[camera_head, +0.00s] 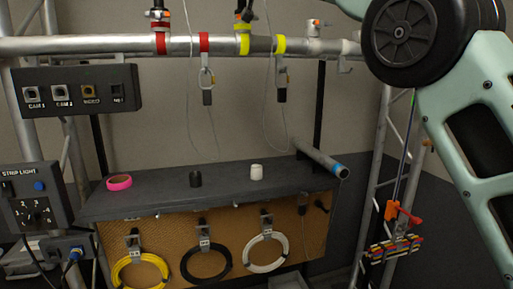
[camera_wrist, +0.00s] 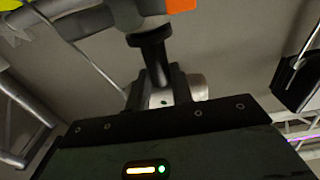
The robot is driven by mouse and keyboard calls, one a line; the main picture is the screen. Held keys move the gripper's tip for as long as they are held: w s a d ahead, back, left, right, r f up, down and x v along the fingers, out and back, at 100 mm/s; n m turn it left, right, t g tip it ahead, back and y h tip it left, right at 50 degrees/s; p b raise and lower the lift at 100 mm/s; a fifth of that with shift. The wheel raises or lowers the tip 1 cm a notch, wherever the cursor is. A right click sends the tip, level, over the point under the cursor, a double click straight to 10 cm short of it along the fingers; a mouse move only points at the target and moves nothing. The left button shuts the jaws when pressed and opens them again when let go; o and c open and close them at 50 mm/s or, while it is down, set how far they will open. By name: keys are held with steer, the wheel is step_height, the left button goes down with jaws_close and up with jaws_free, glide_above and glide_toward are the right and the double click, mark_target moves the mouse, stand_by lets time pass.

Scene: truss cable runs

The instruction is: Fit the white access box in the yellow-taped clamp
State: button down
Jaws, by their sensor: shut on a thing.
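My gripper is outside the head view. There, the yellow-taped clamp (camera_head: 242,28) hangs on the horizontal truss pipe, with a second yellow band (camera_head: 279,44) to its right. Some yellow (camera_wrist: 9,4) shows at the wrist view's top left corner.
A red-taped clamp (camera_head: 160,28) sits further left on the truss pipe (camera_head: 100,46). Thin lines and clips hang below the pipe. A fitting with orange (camera_head: 315,23) is on the pipe to the right.

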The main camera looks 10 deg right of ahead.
steer(key=shift+f, duration=0.3)
steer(key=c, duration=1.1)
jaws_free()
steer(key=shift+c, duration=0.2)
steer(key=shift+f+b, duration=0.1)
steer(key=shift+b, duration=0.25)
steer(key=s+d+b, duration=0.1)
steer(key=s+b, duration=1)
steer(key=s, duration=0.6)
steer(key=shift+s+d+b, duration=0.15)
steer(key=shift+s+b, duration=0.05)
steer(key=shift+b, duration=0.2)
steer(key=shift+f, duration=0.15)
